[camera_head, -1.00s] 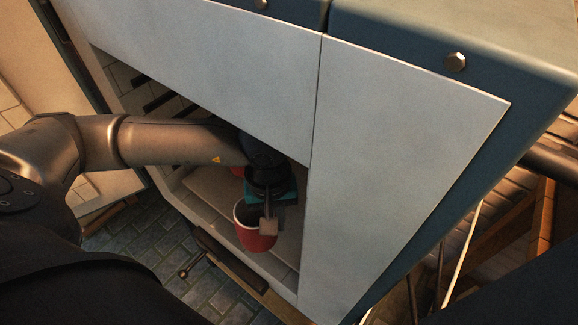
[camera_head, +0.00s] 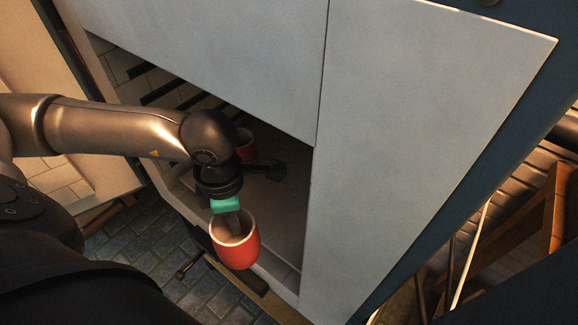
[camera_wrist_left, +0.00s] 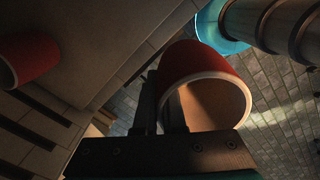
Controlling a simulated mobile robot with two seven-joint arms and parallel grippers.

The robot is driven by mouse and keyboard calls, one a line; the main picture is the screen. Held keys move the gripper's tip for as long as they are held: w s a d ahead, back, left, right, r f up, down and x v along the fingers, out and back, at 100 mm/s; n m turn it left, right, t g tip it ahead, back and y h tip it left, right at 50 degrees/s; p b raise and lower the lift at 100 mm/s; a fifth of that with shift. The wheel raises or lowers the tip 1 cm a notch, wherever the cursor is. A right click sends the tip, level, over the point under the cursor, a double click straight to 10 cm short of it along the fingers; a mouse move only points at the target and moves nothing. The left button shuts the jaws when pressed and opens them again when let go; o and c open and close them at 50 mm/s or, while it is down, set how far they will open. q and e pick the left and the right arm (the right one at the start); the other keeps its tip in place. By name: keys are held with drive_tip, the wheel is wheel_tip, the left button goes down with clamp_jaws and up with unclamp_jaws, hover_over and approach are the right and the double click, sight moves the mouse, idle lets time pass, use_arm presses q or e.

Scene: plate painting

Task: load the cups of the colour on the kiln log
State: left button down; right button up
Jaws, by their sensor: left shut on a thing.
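My left gripper (camera_head: 234,222) is shut on the wall of a red cup (camera_head: 238,250), which is pale at the rim. It holds this cup in front of the lower edge of the kiln opening (camera_head: 285,225). In the left wrist view the cup (camera_wrist_left: 190,65) sits by the gripper fingers (camera_wrist_left: 160,108), its mouth towards the camera. A second red cup (camera_head: 246,147) stands inside the kiln, partly hidden behind my left arm; the left wrist view also shows it (camera_wrist_left: 28,60) at the left edge. The kiln log is not in view. My right gripper is not in view.
Pale kiln panels (camera_head: 400,130) bound the opening above and at the right. A dark bar with a knob (camera_head: 182,272) runs below the sill. The stone-paved floor (camera_head: 150,240) lies in front. Wooden beams (camera_head: 530,240) stand at the right.

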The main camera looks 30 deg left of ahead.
use_arm(q)
drive_tip(key=n, duration=0.2)
drive_tip(key=s+a+n, duration=0.1)
drive_tip(key=n, duration=0.1)
drive_tip(key=shift+b, duration=0.3)
drive_tip(key=shift+w, duration=0.1)
drive_tip(key=w+d, duration=0.3)
drive_tip(key=w, duration=1.7)
drive_tip(key=f, duration=0.2)
drive_tip(key=f+b, duration=0.1)
drive_tip(key=f, duration=0.1)
drive_tip(key=s+f, duration=0.1)
drive_tip(key=f, duration=0.1)
drive_tip(key=shift+a+f+b, duration=0.2)
drive_tip(key=shift+b, duration=0.15)
drive_tip(key=shift+w+f, duration=0.25)
drive_tip(key=shift+f, duration=0.15)
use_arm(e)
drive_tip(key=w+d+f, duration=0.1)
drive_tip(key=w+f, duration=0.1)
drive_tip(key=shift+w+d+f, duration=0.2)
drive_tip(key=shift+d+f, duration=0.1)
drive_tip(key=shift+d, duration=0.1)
